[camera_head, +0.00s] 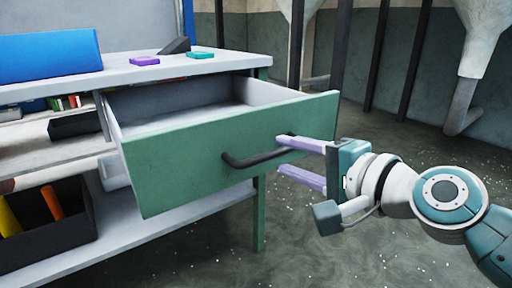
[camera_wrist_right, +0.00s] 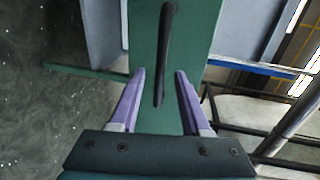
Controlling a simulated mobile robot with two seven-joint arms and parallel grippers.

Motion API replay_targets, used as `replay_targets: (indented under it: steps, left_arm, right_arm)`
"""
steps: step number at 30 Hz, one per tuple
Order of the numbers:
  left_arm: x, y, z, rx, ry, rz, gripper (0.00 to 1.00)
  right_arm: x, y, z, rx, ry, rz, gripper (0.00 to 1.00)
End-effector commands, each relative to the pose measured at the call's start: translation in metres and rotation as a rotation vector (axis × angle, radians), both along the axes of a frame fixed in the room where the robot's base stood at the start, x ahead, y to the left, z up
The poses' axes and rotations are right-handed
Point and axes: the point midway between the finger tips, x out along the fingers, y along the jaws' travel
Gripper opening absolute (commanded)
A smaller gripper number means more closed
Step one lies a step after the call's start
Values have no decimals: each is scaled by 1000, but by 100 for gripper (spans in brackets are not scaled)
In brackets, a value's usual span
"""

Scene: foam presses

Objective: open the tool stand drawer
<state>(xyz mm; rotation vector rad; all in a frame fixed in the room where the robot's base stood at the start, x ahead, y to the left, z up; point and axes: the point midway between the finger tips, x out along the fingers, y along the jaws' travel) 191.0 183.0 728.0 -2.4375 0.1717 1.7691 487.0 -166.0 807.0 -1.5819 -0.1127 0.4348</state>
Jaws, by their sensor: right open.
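The tool stand drawer (camera_head: 190,165) has a green front and a grey inside, and it stands pulled well out of the stand. A dark bar handle (camera_head: 250,158) is on its front. My right gripper (camera_head: 282,155) is at the right end of the handle, with its two pale purple fingers apart. In the right wrist view the near end of the handle (camera_wrist_right: 164,50) lies between the open fingers (camera_wrist_right: 160,72), with a gap on each side. Whether a finger touches the drawer front I cannot tell. My left gripper is not in view.
The tool stand's top (camera_head: 225,62) carries a blue box (camera_head: 50,55), a purple piece (camera_head: 145,60), a green piece (camera_head: 200,54) and a dark wedge (camera_head: 175,46). A black bin (camera_head: 85,225) sits on the lower shelf. Open floor (camera_head: 350,250) lies right of the stand.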

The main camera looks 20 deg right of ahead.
Motion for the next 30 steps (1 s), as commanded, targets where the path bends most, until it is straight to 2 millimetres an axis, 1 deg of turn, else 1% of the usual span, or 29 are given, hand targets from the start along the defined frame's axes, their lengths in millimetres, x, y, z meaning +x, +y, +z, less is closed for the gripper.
replay_targets:
  steps: [1,3,6,9,14,23,26,29,30]
  left_arm:
    - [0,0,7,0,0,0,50]
    - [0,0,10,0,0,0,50]
    - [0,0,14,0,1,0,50]
    - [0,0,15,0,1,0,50]
    - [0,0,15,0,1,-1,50]
    - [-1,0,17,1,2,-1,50]
    - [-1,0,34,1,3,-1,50]
    - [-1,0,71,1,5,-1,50]
    - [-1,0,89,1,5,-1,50]
  right_arm:
    - [-11,-4,5,-1,4,0,47]
    - [-24,-9,7,-1,3,0,47]
    - [-39,-14,10,-1,3,1,47]
    - [-50,-19,12,-1,1,-1,47]
    - [-57,-21,13,1,0,0,47]
    - [-58,-20,15,-4,1,4,47]
    - [-65,-10,29,-59,8,47,47]
    - [-85,11,54,-200,31,155,47]
    - [-97,20,66,-281,44,213,47]
